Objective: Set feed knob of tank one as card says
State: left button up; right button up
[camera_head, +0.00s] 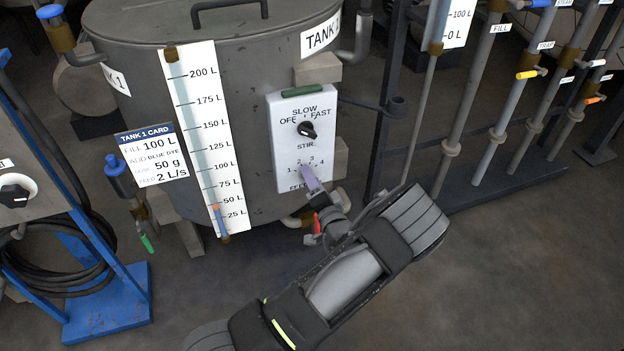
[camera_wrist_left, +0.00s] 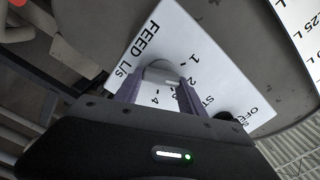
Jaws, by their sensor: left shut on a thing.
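The tank 1 card (camera_head: 150,158) on the left of the grey tank reads fill 100 L, add blue dye 50 g, feed 2 L/s. The white panel (camera_head: 288,140) carries a black stir knob (camera_head: 307,130) and, below it, a feed scale marked 1 to 4. My left gripper (camera_head: 311,180) is at the feed scale and hides the feed knob in the head view. My right gripper is out of view.
A litre gauge (camera_head: 200,120) runs down the tank front. A blue stand (camera_head: 105,305) with a coiled black hose is at the left. Pipes labelled fill and others (camera_head: 470,90) stand at the right. Floor at the lower right is clear.

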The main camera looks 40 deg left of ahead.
pick_arm(q)
jog(key=shift+m, duration=0.5)
jog(key=shift+f, duration=0.1)
jog(key=o, duration=1.4)
jog(key=shift+c, duration=0.2)
jog(key=shift+d, duration=0.1)
jog(key=v, duration=0.7)
jog(key=shift+s+d+p, duration=0.2)
jog(key=shift+d+p, duration=0.1)
jog(key=shift+p, duration=0.15)
